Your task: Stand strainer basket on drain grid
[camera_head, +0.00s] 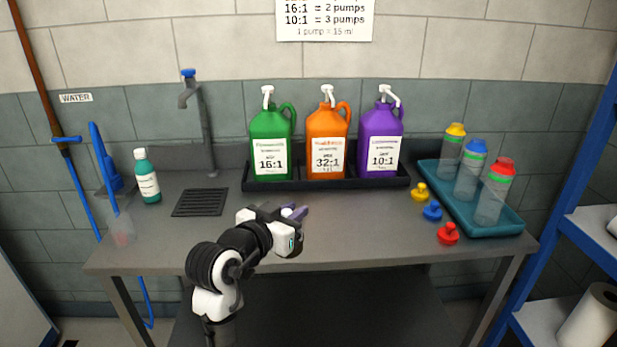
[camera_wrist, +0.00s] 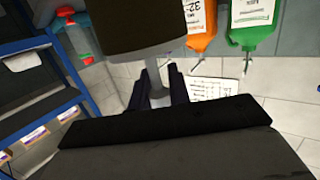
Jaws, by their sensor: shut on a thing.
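The drain grid (camera_head: 200,203) is a dark slatted panel at the left of the grey worktop, below the tap. My gripper (camera_head: 294,212) is over the front middle of the worktop, right of the grid and apart from it. In the wrist view my gripper (camera_wrist: 157,88) is shut on a pale grey stem that joins a large dark body, apparently the strainer basket (camera_wrist: 130,32). That body is cut off by the upper picture edge, so its full shape and tilt cannot be told. In the head view it is mostly hidden by my gripper.
Green, orange and purple jugs (camera_head: 326,143) stand in a black tray (camera_head: 228,177) at the back. Loose caps (camera_head: 432,211) and a teal tray (camera_head: 510,227) with bottles are right. The worktop between grid and caps is otherwise clear.

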